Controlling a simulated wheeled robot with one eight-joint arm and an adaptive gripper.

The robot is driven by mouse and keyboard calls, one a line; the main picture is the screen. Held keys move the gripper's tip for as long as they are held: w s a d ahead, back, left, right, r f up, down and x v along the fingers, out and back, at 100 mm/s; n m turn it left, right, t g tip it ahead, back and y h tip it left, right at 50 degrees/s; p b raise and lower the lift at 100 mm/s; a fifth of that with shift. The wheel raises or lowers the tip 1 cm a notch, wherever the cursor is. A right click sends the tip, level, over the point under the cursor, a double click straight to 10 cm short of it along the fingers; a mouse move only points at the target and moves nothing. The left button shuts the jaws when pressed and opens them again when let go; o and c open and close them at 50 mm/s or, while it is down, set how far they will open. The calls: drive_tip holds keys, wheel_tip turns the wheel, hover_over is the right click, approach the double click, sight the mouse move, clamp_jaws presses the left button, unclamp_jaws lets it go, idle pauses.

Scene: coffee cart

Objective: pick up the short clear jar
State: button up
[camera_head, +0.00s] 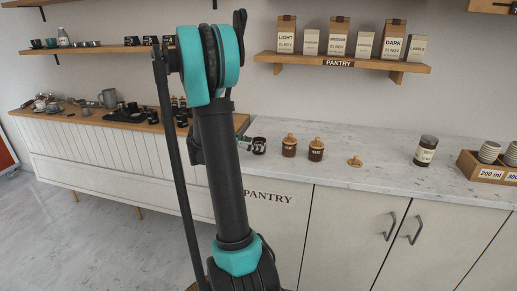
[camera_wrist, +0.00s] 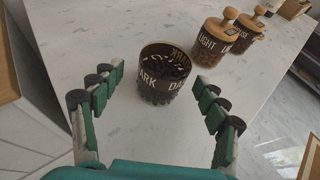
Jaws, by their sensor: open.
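A short clear jar (camera_wrist: 163,75) with a dark "DARK" label band stands upright and lidless on the marble counter, with dark beans inside. It also shows in the head view (camera_head: 259,146), just right of my gripper. My gripper (camera_wrist: 157,80) is open and empty, its green fingers spread to either side of the jar's near part. I see gaps between the fingers and the jar. In the head view my arm hides most of the gripper.
Two jars with wooden lids, one labelled "LIGHT" (camera_wrist: 210,43) and another (camera_wrist: 243,32), stand close to the right. A loose wooden lid (camera_head: 355,161) lies on the counter (camera_head: 375,180).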

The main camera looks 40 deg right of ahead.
sight(265, 144)
drive_tip(key=shift+x, duration=3.2)
drive_tip(key=shift+s+r, duration=0.15)
drive_tip(key=shift+c, duration=0.6)
drive_tip(key=c, duration=1.4)
